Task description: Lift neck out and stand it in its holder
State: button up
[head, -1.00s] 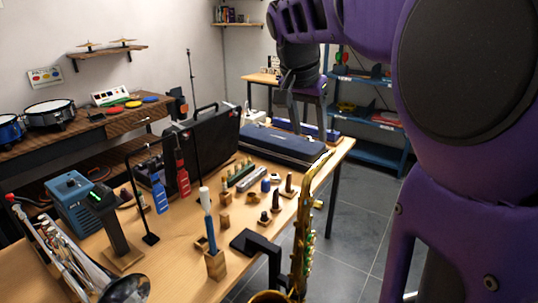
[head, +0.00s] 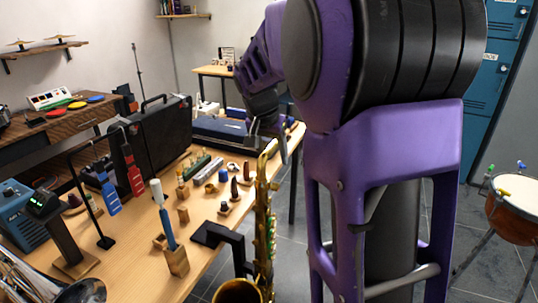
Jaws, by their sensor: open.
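I cannot make out the neck in the head view. A long dark blue case (head: 215,128) lies at the far end of the wooden table, partly hidden behind my arm and the saxophone. My gripper (head: 267,135) points down at the case's right end, with its fingers apart and nothing seen between them. Whether it touches anything is unclear. Several small wooden holders stand on the table; I cannot tell which is the neck's.
A wooden block (head: 176,262) holds a blue and white upright piece. A drum (head: 515,208) stands on the right.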

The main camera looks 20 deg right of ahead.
jog(key=shift+d+f, duration=0.1)
jog(key=shift+f, duration=0.1)
grip_shut()
jog(key=shift+r, duration=0.15)
